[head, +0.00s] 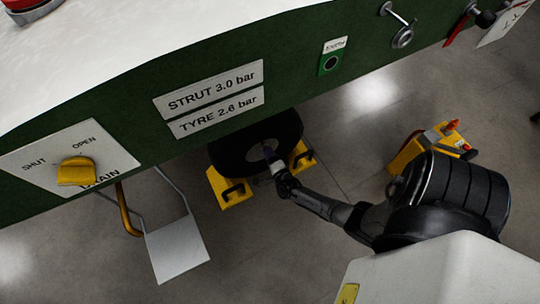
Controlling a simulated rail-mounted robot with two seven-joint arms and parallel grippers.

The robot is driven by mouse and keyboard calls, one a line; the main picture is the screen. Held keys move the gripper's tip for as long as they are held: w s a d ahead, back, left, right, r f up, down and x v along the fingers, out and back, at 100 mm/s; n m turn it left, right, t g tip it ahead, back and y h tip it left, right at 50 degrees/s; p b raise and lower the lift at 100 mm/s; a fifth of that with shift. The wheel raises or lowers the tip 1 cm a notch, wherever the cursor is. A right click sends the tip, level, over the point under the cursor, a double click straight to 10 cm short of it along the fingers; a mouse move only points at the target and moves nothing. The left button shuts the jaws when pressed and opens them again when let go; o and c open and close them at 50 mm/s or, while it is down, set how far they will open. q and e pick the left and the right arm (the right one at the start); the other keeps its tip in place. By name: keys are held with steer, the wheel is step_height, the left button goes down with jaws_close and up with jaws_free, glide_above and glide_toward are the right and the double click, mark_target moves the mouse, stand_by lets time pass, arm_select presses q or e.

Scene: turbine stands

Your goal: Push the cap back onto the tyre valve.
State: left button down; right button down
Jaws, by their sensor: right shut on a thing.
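The tyre (232,153) is a black wheel under the green fuselage side, partly hidden by the panel edge above it. My right gripper (272,161) reaches in from the right to the wheel's hub side. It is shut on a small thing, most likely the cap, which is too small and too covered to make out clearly. A small bluish spot shows at the gripper's tip against the wheel. The tyre valve cannot be told apart there, nor whether cap and valve touch. My left gripper is not in view.
Yellow chocks (232,190) stand on both sides of the tyre. A yellow drain knob (76,171), a green button plate (332,62) and a grey step plate (177,250) are nearby. A yellow cart (408,152) stands at the right. Grey floor between is clear.

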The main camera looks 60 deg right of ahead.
steer(key=shift+f, duration=0.15)
steer(key=c, duration=1.3)
jaws_free()
steer(key=o, duration=0.5)
steer(key=shift+w+d+r, duration=0.2)
steer(key=shift+w+d, duration=0.1)
steer(key=shift+w, duration=0.15)
steer(key=shift+o, duration=0.8)
steer(key=shift+s+a, duration=0.2)
steer(key=shift+s, duration=0.1)
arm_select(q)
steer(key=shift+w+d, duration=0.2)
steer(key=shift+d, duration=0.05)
arm_select(e)
steer(key=shift+w, duration=0.1)
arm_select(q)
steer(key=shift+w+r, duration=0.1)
